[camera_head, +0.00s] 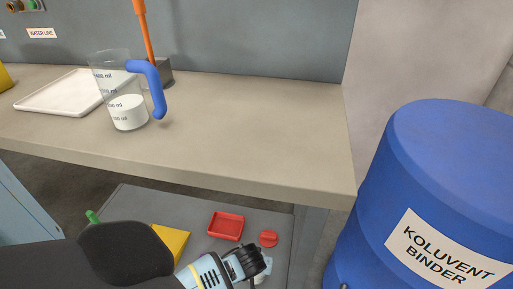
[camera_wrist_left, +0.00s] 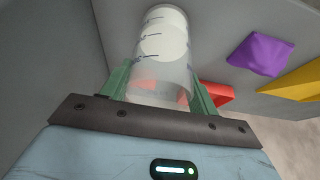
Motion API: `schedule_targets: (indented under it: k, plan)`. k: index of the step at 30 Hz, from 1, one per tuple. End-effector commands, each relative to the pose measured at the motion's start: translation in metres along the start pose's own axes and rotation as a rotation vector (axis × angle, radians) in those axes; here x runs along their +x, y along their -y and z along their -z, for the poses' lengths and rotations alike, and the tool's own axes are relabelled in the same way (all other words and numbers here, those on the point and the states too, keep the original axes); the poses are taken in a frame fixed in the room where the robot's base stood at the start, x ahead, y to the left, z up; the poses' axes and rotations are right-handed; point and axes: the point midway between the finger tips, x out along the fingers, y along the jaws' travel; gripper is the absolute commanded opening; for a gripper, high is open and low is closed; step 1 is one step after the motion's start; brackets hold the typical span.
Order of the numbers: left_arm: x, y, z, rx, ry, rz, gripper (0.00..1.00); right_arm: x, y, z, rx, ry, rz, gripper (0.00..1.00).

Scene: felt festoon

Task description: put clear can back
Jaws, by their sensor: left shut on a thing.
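A clear can (camera_wrist_left: 162,62) with blue measuring marks and something white inside sits between the green fingers of my left gripper (camera_wrist_left: 160,92) in the left wrist view. The gripper is shut on it. In the head view my left gripper (camera_head: 258,268) is low at the bottom middle, over the grey lower shelf, and the can is mostly hidden there by the wrist. A larger clear jug (camera_head: 128,112) with a blue handle and white contents stands on the beige worktop, apart from the gripper. My right gripper is in neither view.
The lower shelf (camera_head: 222,203) holds a red tray (camera_head: 226,225), a small red piece (camera_head: 268,239) and a yellow piece (camera_head: 171,241). The worktop edge (camera_head: 200,177) overhangs above. A blue drum (camera_head: 440,150) stands at the right. A white tray (camera_head: 60,92) lies on the worktop.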

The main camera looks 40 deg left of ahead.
Motion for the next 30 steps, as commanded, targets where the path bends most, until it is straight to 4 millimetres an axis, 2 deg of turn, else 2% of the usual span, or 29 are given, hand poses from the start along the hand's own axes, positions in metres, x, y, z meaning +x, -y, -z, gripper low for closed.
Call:
schedule_targets:
  k: [11,12,17,26,30]
  plan:
    - [0.003,-0.001,0.000,-0.001,-0.003,-0.002,0.10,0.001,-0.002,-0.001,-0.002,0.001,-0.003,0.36]
    - [0.004,-0.001,-0.001,-0.001,-0.002,-0.001,0.61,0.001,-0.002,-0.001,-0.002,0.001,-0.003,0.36]
    - [0.003,-0.001,-0.001,-0.001,-0.002,-0.001,0.82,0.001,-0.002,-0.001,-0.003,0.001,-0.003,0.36]
    - [0.002,0.000,0.000,-0.001,-0.003,-0.001,0.82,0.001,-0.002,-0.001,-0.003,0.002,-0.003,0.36]
    - [-0.010,-0.001,0.002,-0.001,-0.004,-0.003,0.82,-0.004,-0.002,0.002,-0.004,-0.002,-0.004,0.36]
